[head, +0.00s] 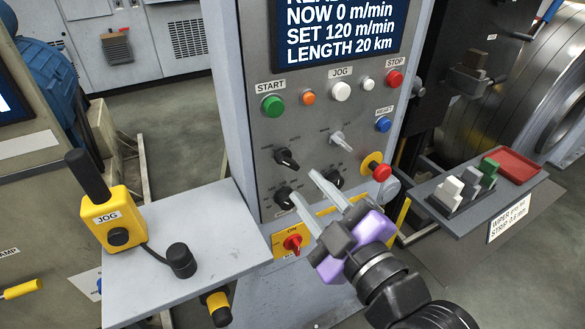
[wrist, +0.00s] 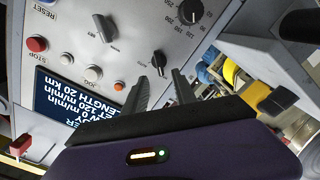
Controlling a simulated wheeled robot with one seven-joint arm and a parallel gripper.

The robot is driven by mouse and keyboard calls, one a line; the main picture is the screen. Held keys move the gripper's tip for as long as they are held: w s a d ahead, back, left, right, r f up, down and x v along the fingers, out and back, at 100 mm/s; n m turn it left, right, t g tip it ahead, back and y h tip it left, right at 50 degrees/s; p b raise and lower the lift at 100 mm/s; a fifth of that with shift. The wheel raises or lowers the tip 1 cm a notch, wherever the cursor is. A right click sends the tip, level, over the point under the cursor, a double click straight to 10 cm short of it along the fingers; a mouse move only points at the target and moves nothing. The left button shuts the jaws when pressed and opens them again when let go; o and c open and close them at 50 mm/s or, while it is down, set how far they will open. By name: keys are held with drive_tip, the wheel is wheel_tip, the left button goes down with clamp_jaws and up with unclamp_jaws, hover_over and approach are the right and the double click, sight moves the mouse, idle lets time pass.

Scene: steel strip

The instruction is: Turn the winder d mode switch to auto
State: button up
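The grey control panel (head: 315,120) carries several rotary switches, and their small labels are too blurred to tell which is the winder D mode switch. A black knob (head: 286,159) sits at upper left and a grey lever switch (head: 341,141) at upper right. Below are another black knob (head: 285,198) and a black dial (head: 334,178), partly behind a finger. My gripper (head: 303,185) is open and empty in front of these knobs. In the wrist view the upper-left knob (wrist: 159,62) lies just beyond and between the fingertips; contact cannot be told.
A red emergency button (head: 380,171) sits right of the knobs, and a red rotary switch (head: 293,243) below. A grey shelf with a yellow JOG box (head: 112,218) stands at left. A small shelf (head: 450,215) with levers and a red tray (head: 513,165) juts out at right.

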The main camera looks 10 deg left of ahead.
sight(289, 165)
drive_tip(key=x, duration=0.6)
drive_tip(key=shift+w+a, duration=0.15)
drive_tip(key=shift+w, duration=0.1)
clamp_jaws()
